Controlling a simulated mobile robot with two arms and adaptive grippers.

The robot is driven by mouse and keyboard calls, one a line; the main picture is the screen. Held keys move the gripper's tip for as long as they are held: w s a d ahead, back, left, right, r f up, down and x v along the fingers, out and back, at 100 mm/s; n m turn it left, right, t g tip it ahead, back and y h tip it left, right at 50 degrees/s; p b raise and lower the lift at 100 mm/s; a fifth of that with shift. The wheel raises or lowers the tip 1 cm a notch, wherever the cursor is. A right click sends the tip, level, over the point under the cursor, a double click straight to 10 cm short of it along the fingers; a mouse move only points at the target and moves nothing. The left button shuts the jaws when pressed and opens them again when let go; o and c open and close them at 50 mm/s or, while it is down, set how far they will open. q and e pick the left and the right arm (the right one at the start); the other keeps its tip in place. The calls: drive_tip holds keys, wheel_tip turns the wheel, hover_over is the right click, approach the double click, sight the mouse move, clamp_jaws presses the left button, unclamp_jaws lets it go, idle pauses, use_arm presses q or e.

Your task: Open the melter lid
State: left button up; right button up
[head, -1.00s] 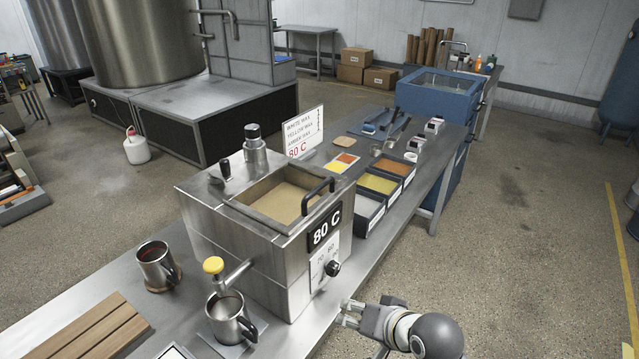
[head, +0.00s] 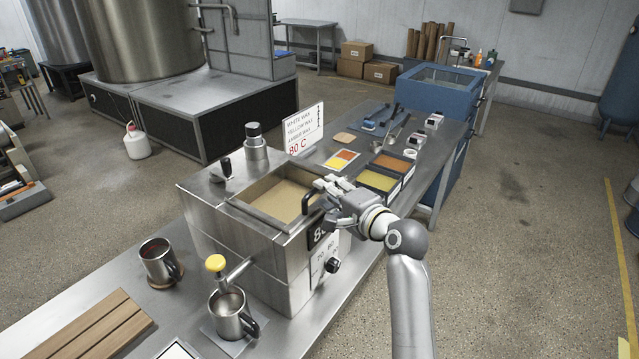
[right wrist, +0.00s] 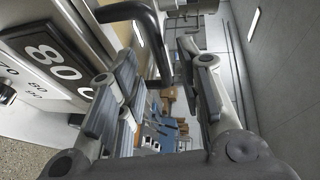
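The steel melter (head: 262,262) stands on the bench in the head view. Its lid (head: 236,205) lies flat on top, around a tan panel. The black lid handle (head: 306,206) is at the right edge of the lid, partly hidden by my right gripper. My right gripper (head: 333,190) is at the handle, with its fingers apart. In the right wrist view, the handle (right wrist: 146,22) shows beyond the open fingers (right wrist: 166,72), its lower bar reaching between them; I cannot tell whether they touch. My left gripper is not in view.
A yellow-knobbed tap (head: 215,263) and a steel mug (head: 228,318) are at the melter's front. Another mug (head: 158,264) stands left. Wax trays (head: 378,180) and a sign (head: 303,131) are behind the melter. The aisle floor (head: 520,240) at right is clear.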

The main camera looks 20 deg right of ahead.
drive_tip(key=shift+p+x, duration=0.45)
drive_tip(key=shift+x, duration=1.8)
clamp_jaws()
